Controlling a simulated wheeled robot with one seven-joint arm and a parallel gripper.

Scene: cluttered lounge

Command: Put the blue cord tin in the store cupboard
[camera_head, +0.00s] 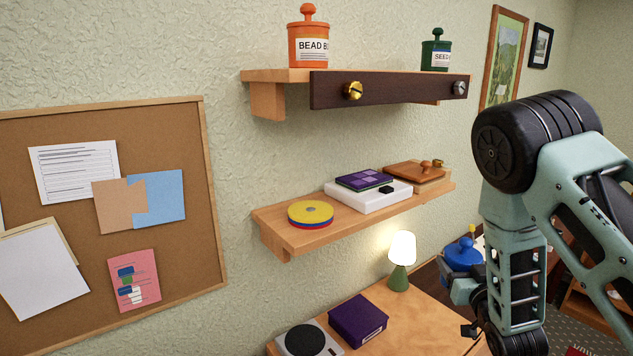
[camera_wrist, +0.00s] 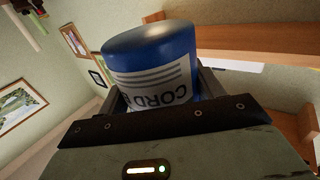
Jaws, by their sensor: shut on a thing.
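The blue cord tin (camera_wrist: 150,62) has a white label reading "CORD", upside down in the wrist view. My gripper (camera_wrist: 155,100) is shut on it, with a jaw on each side of the tin. In the head view the blue tin (camera_head: 462,254) shows at the lower right, held in my gripper (camera_head: 458,284) near the lamp and partly hidden by my arm. The tin is off the surface. I cannot make out the store cupboard for certain in either view.
An upper shelf (camera_head: 285,76) holds an orange bead tin (camera_head: 307,45) and a green seed tin (camera_head: 436,55). A middle shelf (camera_head: 275,226) holds discs and boxes. Below, a wooden top (camera_head: 400,315) bears a lit lamp (camera_head: 401,250) and a purple box (camera_head: 357,319).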

